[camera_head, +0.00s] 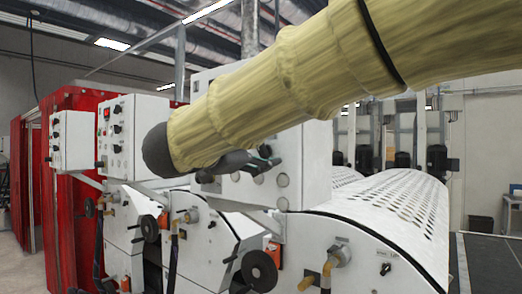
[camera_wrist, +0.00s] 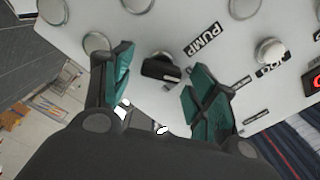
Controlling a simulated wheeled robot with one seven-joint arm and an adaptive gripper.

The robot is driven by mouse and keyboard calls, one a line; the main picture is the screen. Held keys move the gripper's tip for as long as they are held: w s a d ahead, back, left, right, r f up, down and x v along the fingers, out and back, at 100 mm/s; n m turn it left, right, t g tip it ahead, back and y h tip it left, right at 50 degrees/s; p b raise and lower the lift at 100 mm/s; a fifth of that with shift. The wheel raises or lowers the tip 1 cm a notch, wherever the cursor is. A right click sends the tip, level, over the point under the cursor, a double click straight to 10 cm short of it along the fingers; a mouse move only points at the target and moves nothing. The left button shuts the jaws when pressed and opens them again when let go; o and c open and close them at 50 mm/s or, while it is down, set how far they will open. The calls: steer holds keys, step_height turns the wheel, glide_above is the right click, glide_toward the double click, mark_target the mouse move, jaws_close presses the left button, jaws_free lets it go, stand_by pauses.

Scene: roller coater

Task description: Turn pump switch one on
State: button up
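A black rotary switch (camera_wrist: 160,69) sits on a white control panel (camera_wrist: 215,75) beside a label reading PUMP (camera_wrist: 203,40). Its handle lies nearly level in the wrist view, with a pale mark near its right end. My gripper (camera_wrist: 158,82) is open, with one teal-padded finger on each side of the switch and visible gaps to both. I cannot tell how far the fingertips are from the panel. In the head view my gripper (camera_head: 268,158) is at the front of the white control box (camera_head: 310,165); the switch cannot be made out there.
Several round metal buttons (camera_wrist: 140,4) surround the switch. A JOG label (camera_wrist: 272,66) and a red-lit display or switch (camera_wrist: 314,82) are at the right. In the head view, other control boxes (camera_head: 72,140), handwheels (camera_head: 259,268) and a perforated roller cover (camera_head: 400,200) stand nearby.

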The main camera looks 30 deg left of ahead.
steer(key=shift+w, duration=0.15)
steer(key=c, duration=0.9)
steer(key=shift+f, duration=0.1)
steer(key=shift+f+b, duration=0.15)
steer(key=shift+b, duration=0.35)
steer(key=m+b, duration=0.1)
steer(key=b, duration=0.2)
steer(key=shift+f+m, duration=0.25)
steer(key=shift+m, duration=0.15)
steer(key=m+b, duration=0.3)
steer(key=b, duration=0.3)
steer(key=shift+f+m, duration=0.15)
steer(key=shift+m, duration=0.25)
steer(key=m+b, duration=0.4)
steer(key=b, duration=0.2)
steer(key=shift+r+m+b, duration=0.2)
steer(key=shift+m+b, duration=0.75)
steer(key=shift+m, duration=0.15)
steer(key=shift+r, duration=0.1)
